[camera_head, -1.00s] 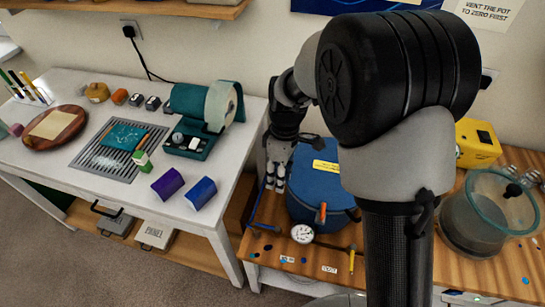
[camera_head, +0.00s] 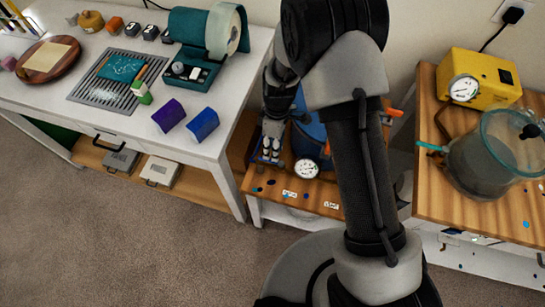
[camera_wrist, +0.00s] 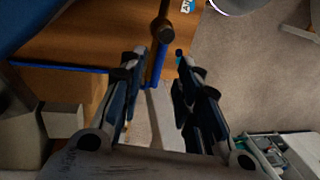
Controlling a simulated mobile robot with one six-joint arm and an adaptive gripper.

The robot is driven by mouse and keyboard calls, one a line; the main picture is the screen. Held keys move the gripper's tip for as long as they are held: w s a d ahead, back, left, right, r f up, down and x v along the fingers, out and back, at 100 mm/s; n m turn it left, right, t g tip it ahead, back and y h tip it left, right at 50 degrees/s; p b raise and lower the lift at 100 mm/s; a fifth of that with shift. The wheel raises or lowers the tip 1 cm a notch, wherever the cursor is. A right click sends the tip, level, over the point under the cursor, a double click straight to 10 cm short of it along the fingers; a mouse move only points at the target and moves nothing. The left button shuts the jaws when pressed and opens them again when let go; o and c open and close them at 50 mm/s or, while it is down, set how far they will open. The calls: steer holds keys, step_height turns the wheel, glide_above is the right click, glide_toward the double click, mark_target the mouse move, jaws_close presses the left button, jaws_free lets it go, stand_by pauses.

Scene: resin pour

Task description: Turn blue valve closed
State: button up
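My gripper (camera_head: 270,158) is low at the left side of the blue pot (camera_head: 309,138) on the wooden bench. In the wrist view my gripper (camera_wrist: 164,58) is open, with a finger on each side of the blue valve's lever (camera_wrist: 156,68). The lever runs between the fingers, with a visible gap on both sides. A dark round end (camera_wrist: 165,33) sits at the top of the lever. In the head view my gripper mostly hides the valve. A white pressure gauge (camera_head: 306,168) stands right of the gripper.
An orange handle (camera_head: 393,112) shows behind my arm. A yellow pump (camera_head: 478,78) and a clear chamber (camera_head: 495,155) stand at the right. A white table (camera_head: 225,140) with tools and a blue block (camera_head: 203,124) is at the left. The carpet (camera_head: 130,240) in front is clear.

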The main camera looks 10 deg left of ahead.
mark_target(270, 161)
steer(key=shift+s+a+f+b, duration=0.1)
steer(key=shift+s+f+b, duration=0.1)
steer(key=shift+f, duration=0.85)
steer(key=shift+s+f+b, duration=0.2)
steer(key=shift+f, duration=0.8)
steer(key=shift+c, duration=0.2)
jaws_close()
